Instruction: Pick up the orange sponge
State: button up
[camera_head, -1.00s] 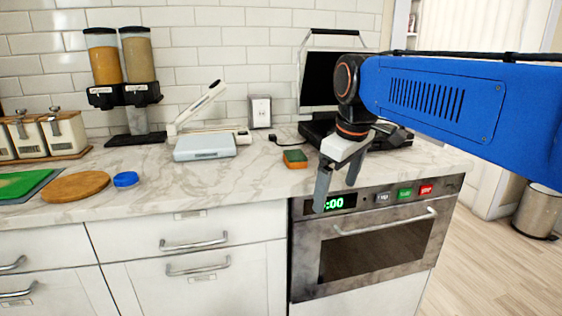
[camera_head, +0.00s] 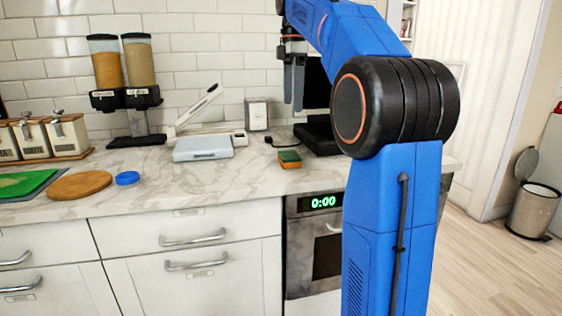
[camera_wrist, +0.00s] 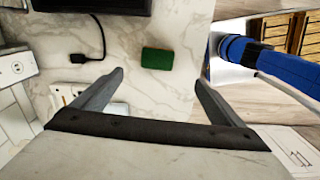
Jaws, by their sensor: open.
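The sponge (camera_head: 289,159) lies on the marble counter near its front edge, orange below with a green top layer.
A black appliance (camera_head: 318,134) stands right of the sponge, partly hidden by my arm. A dark cable (camera_head: 277,141) lies behind it. A pale scale-like device (camera_head: 203,148) sits to the left. The counter (camera_head: 243,182) around the sponge is clear.

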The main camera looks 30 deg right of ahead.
send_over(289, 155)
jog(key=f, duration=1.2)
jog(key=shift+s+d, duration=0.2)
jog(key=shift+d, duration=0.05)
jog(key=shift+w+a+f, duration=0.1)
jog(key=shift+w+f, duration=0.05)
jog(key=shift+f, duration=1.2)
jog(key=shift+w+a+f, duration=0.1)
jog(key=shift+w+f, duration=0.05)
jog(key=shift+f, duration=1.15)
jog(key=c, duration=1.1)
